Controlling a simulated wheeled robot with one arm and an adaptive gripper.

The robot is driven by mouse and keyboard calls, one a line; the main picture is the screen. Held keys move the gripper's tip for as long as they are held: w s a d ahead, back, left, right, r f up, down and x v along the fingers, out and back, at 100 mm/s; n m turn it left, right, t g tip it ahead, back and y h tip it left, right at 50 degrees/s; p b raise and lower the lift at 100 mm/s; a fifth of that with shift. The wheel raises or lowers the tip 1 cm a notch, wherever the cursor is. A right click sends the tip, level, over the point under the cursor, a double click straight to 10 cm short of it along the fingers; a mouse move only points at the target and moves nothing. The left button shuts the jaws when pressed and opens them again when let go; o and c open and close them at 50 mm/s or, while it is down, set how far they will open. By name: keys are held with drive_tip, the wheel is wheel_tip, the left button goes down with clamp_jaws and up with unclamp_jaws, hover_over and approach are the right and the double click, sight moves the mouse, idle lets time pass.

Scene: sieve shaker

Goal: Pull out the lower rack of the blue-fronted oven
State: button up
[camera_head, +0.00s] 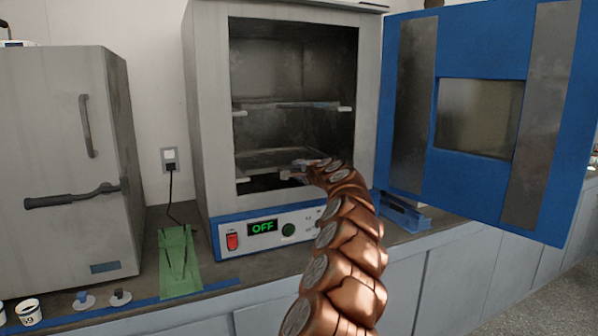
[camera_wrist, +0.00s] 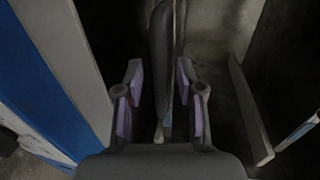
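The blue-fronted oven (camera_head: 212,130) stands on the bench with its blue door (camera_head: 408,90) swung wide open to the right. Inside, the upper rack (camera_head: 285,105) sits at mid-height and the lower rack (camera_head: 265,158) below it, both within the chamber. My gripper (camera_head: 306,169) is at the front of the lower rack, partly hidden by my arm. In the wrist view, my gripper (camera_wrist: 158,100) is open, its purple-padded fingers on either side of the dark lower rack (camera_wrist: 162,50), seen edge-on. Gaps show between pads and rack. The upper rack (camera_wrist: 250,110) shows at right.
A grey cabinet (camera_head: 65,160) with a dark handle stands at left. A blue item (camera_head: 405,215) sits below the open door. The opening in front of the oven is otherwise clear.

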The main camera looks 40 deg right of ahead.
drive_tip(key=shift+c, duration=0.2)
clamp_jaws()
idle(0.5)
